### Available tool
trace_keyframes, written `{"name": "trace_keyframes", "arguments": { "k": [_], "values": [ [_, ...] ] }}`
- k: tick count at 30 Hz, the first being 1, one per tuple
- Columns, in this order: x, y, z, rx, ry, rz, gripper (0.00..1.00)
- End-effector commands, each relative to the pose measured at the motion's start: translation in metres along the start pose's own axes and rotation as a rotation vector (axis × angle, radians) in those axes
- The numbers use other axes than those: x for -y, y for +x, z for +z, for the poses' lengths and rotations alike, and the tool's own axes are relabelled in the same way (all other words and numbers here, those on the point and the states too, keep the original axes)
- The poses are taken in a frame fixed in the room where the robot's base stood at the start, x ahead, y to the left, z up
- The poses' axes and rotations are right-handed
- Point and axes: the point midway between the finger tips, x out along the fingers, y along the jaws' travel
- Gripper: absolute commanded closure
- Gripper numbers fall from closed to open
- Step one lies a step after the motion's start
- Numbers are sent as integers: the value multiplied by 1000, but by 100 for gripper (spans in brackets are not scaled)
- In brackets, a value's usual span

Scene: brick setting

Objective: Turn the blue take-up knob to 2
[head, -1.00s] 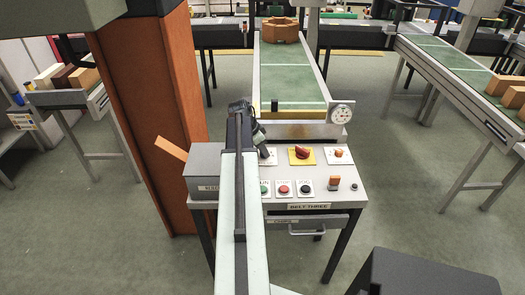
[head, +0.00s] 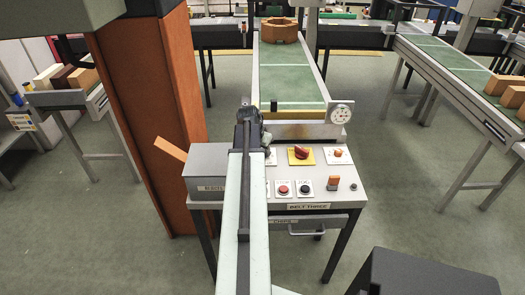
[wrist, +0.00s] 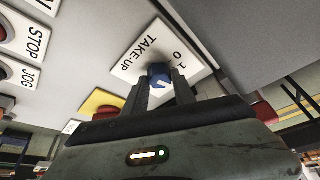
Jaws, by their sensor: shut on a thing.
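The blue take-up knob (wrist: 158,71) sits on a white plate (wrist: 139,50) lettered TAKE-UP in the wrist view. The figures 0 and 1 show beside the knob; no 2 is visible. A pale mark shows on the knob, but I cannot tell which figure it points to. My gripper (wrist: 161,80) is shut on the knob, one finger on each side. In the head view my arm hides the knob and the fingers; only an edge of a white plate (head: 271,157) shows beside my wrist.
The panel carries a red knob on a yellow plate (head: 300,153), an orange knob (head: 338,153), a red button (head: 283,190), a black button (head: 305,188) and an orange switch (head: 333,182). A grey box (head: 207,168) stands left of my arm. The green conveyor (head: 293,75) lies behind.

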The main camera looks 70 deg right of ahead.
Motion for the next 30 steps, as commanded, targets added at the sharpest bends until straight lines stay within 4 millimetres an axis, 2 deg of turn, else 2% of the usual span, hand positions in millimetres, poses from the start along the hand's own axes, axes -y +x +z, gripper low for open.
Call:
{"name": "trace_keyframes", "arguments": {
  "k": [8, 22, 23, 24, 25, 30],
  "values": [
    [-1, 0, 1, 4, -80, -32, 100],
    [-1, 0, 1, 5, -93, -37, 100],
    [-1, 0, 1, 5, -93, -37, 63],
    [-1, 0, 1, 5, -93, -37, 52],
    [-1, 0, 1, 4, -93, -37, 47],
    [-1, 0, 1, 3, -93, -38, 47]
  ]
}}
